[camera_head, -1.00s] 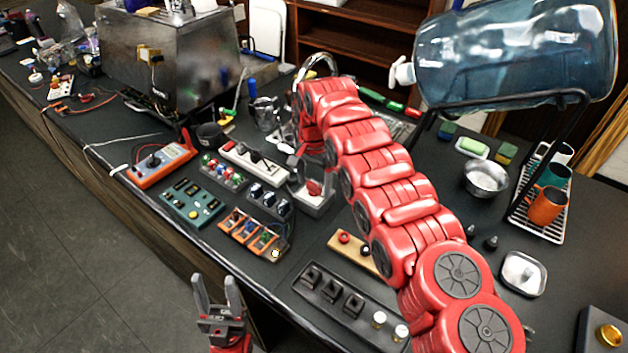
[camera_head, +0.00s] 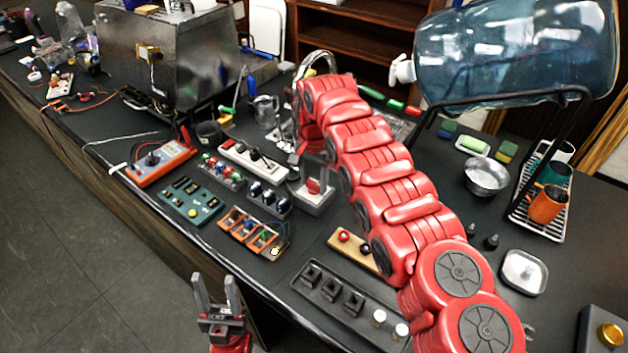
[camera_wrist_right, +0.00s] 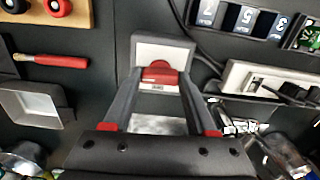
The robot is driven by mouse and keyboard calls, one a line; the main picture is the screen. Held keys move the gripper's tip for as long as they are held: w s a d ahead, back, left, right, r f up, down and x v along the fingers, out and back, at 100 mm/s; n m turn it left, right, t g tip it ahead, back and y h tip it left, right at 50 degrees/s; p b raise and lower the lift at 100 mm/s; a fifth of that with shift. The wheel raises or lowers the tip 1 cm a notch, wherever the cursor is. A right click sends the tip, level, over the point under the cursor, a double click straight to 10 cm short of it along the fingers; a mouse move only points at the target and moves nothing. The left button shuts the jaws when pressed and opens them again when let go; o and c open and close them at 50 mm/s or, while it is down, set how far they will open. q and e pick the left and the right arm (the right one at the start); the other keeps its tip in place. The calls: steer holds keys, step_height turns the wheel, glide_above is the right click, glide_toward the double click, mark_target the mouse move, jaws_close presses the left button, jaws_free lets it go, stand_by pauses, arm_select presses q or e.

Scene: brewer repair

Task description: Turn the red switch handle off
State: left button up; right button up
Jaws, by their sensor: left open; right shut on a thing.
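The red switch handle (camera_head: 314,186) stands out from a grey switch box (camera_head: 312,203) in the middle of the counter. In the right wrist view the red handle (camera_wrist_right: 159,72) sits between the fingertips, in front of the pale box (camera_wrist_right: 172,48). My right gripper (camera_wrist_right: 160,80) is shut on the handle. In the head view the right arm curves over from the right, and its wrist partly hides the gripper above the box. My left gripper (camera_head: 217,296) is open and empty, low in front of the counter edge, away from the switch.
A white power strip (camera_head: 254,160) and dark rocker switches (camera_head: 268,198) lie left of the box. A wooden board with knobs (camera_head: 352,247) and a black switch panel (camera_head: 343,297) lie nearer the front. A large blue water bottle (camera_head: 515,50) on a rack stands back right.

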steer(key=n+b, duration=0.2)
steer(key=shift+f+n, duration=0.2)
steer(key=shift+n, duration=0.1)
steer(key=n+b, duration=0.1)
steer(key=n, duration=0.1)
steer(key=shift+r+n, duration=0.1)
steer(key=shift+n, duration=0.2)
steer(key=n, duration=0.5)
steer(key=shift+r+n+b, duration=0.1)
steer(key=shift+n+b, duration=0.2)
steer(key=n, duration=0.6)
steer(key=shift+n, duration=0.3)
steer(key=o, duration=1.4)
steer(key=shift+c, duration=0.2)
